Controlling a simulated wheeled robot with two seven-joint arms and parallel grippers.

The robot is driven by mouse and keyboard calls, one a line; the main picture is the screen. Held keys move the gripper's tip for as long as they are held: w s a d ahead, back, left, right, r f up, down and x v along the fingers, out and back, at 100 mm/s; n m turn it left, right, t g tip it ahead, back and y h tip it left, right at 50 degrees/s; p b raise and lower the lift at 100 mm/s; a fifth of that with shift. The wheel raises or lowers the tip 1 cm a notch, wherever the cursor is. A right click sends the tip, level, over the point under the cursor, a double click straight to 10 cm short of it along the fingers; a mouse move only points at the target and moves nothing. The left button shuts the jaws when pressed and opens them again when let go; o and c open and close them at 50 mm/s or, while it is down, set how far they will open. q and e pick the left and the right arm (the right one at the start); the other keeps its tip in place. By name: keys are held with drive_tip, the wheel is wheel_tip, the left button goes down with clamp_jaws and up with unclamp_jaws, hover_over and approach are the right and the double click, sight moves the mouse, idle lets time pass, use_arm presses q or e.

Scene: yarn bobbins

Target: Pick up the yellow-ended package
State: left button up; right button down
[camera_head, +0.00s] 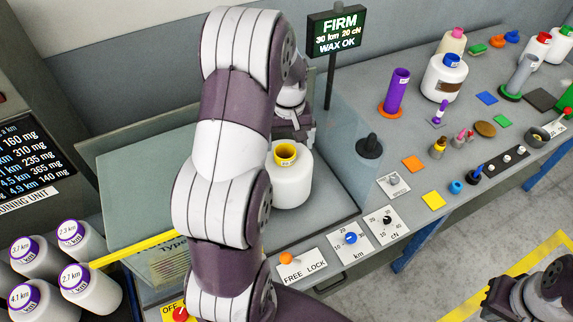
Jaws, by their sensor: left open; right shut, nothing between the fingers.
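The yellow-ended package is a white bobbin (290,186) with a yellow ring at its top. It stands upright on the grey bench behind a clear panel, and my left arm covers its left edge. My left gripper (294,132) is just above and behind the package, largely hidden by my arm. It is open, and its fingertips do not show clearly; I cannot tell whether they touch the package. My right gripper (510,300) is shut and empty at the lower right, over the floor and away from the bench, partly cut off by the frame.
Purple-topped white bobbins (93,291) stand at the lower left beside a yellow bar (140,248). A sign (336,32) on a post rises behind the package. A lever plate (299,267) and dial plates (351,241) line the front edge. Bobbins, tubes and coloured tiles crowd the right.

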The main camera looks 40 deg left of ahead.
use_arm(q)
drive_tip(key=w+a+r+n, duration=0.3)
drive_tip(key=a, duration=0.1)
drive_tip(key=n+p, duration=0.1)
drive_tip(key=p, duration=0.3)
approach(285, 149)
drive_tip(key=f, duration=0.2)
drive_tip(key=s+d+f, duration=0.1)
drive_tip(key=f, duration=0.1)
drive_tip(key=s+f, duration=0.1)
drive_tip(key=f, duration=0.1)
drive_tip(key=shift+d+f, duration=0.3)
drive_tip(key=shift+f, duration=0.25)
clamp_jaws()
drive_tip(key=shift+w+a, duration=0.1)
use_arm(e)
wheel_tip(285, 149, up, 5)
drive_tip(key=shift+s+a+f, duration=0.1)
drive_tip(key=shift+s, duration=0.05)
